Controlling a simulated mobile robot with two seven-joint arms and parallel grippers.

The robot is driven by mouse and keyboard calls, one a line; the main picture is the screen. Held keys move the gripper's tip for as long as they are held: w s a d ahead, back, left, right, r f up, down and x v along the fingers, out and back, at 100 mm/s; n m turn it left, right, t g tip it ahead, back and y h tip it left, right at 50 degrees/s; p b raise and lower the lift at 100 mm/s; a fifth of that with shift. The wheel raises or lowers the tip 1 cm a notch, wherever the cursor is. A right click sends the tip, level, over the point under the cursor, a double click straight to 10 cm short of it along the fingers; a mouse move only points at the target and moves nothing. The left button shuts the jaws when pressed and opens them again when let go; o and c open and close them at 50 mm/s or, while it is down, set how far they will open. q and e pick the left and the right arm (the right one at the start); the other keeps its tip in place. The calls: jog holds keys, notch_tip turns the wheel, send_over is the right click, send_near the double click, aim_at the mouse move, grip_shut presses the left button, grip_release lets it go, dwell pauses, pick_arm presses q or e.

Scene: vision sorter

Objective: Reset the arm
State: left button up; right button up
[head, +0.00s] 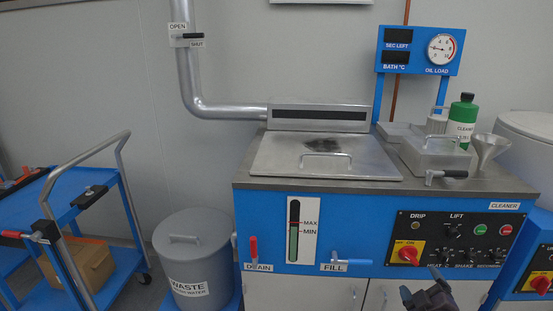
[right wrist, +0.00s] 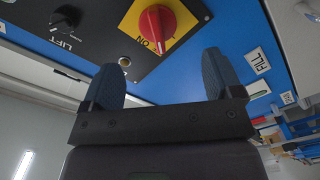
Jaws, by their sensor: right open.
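My right gripper (head: 430,292) shows at the bottom of the head view, in front of the blue machine's control panel (head: 460,232). In the right wrist view its two blue fingers (right wrist: 162,80) are spread apart with nothing between them. Beyond the fingers are the panel's red rotary switch on a yellow plate (right wrist: 157,28) and the LIFT knob (right wrist: 65,20). The fingers appear apart from the panel, though the exact gap is hard to tell. My left gripper is in neither view.
The steel lid (head: 275,158) on the machine is down. A red DRAIN lever (head: 253,250) and blue FILL lever (head: 352,261) stick out in front. A grey WASTE bin (head: 194,250) and a blue cart (head: 130,210) stand left. A green-and-white bottle (head: 463,120) and funnel (head: 487,150) stand on top.

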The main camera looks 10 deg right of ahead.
jog(key=s+a+f+m+g+y, duration=0.1)
jog(key=s+a+f+m+g, duration=0.3)
jog(key=s, duration=0.8)
jog(key=s+a+f+g+y, duration=0.1)
jog(key=s+a+f+y, duration=0.1)
jog(key=s+a, duration=0.65)
jog(key=s+a+f+m+g+y, duration=0.1)
jog(key=s+a+f+g, duration=0.15)
jog(key=s, duration=1.25)
pick_arm(q)
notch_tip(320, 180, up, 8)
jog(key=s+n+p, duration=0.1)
jog(key=p, duration=1.1)
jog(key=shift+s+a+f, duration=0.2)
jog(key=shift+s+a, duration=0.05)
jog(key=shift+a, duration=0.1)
pick_arm(e)
notch_tip(320, 180, up, 10)
jog(key=m+t, duration=0.1)
jog(key=shift+a+r, duration=0.15)
jog(key=shift+a, duration=0.2)
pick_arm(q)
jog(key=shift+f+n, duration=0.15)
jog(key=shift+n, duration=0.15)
